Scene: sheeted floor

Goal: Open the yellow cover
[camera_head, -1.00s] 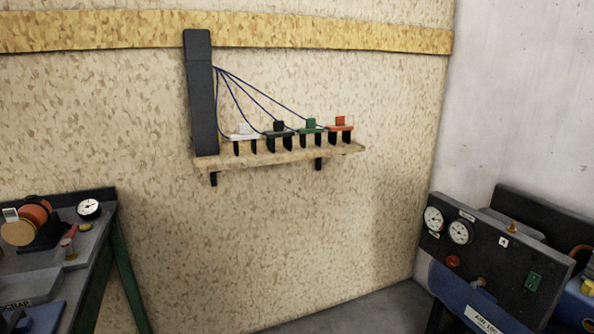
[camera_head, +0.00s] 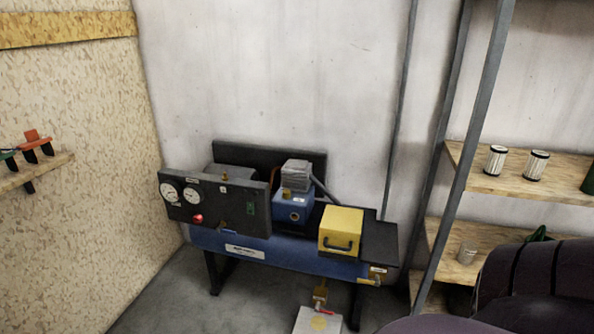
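The yellow cover (camera_head: 341,226) is a box-shaped housing with a dark handle on its front face. It sits shut on the right part of a blue machine (camera_head: 290,256) that stands against the white wall. What is under the cover is hidden. Neither of my grippers shows in the head view. A dark rounded shape at the lower right looks like part of my own arm, apart from the cover in the picture.
A black gauge panel (camera_head: 214,203) with a red button stands left of the cover. A shelf rack (camera_head: 512,184) with cans is at the right. A grey box (camera_head: 317,321) is on the floor in front. Floor at the lower left is clear.

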